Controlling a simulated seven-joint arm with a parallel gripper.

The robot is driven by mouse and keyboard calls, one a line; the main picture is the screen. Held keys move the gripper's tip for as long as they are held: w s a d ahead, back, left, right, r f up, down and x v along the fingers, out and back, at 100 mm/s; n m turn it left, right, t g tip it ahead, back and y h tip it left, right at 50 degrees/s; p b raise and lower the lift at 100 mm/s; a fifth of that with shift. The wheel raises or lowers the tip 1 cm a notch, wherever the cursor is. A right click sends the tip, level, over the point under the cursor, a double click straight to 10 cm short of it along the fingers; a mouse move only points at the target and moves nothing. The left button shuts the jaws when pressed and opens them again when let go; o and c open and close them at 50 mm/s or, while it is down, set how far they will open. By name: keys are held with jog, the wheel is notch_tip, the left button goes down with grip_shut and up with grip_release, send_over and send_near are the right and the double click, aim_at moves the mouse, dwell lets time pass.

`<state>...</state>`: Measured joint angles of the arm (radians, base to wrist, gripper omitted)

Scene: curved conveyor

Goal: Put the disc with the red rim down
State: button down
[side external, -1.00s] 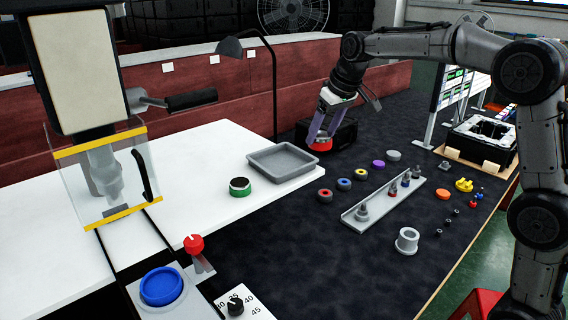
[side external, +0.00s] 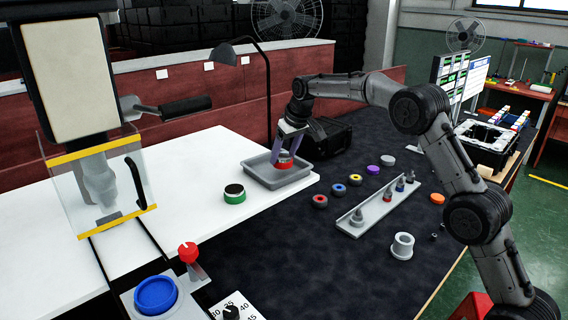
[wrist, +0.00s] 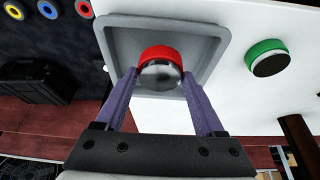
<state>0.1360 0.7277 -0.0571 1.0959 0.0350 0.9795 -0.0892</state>
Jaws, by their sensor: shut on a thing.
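The disc with the red rim (side external: 284,161) is held between the purple fingers of my gripper (side external: 288,158), over the grey tray (side external: 259,180). In the wrist view the red-rimmed disc (wrist: 160,66) shows its shiny dark face, with one finger on each side of it. The tray (wrist: 112,45) lies behind it and holds nothing else that I can see. I cannot tell whether the disc touches the tray floor. A disc with a green rim (side external: 234,194) stands on the white table left of the tray.
A black lamp (side external: 268,100) rises behind the tray. A black box (side external: 328,138) stands to the right. Several coloured rings, such as the purple one (side external: 373,169), and a grey rail with pegs (side external: 376,212) lie on the dark mat. White table surface is free at the left.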

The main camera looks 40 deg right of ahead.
aim_at(286, 157)
jog(key=shift+w+f, duration=0.1)
jog(key=shift+f, duration=1.5)
jog(key=shift+f, duration=0.15)
grip_release()
jog(key=v, duration=1.2)
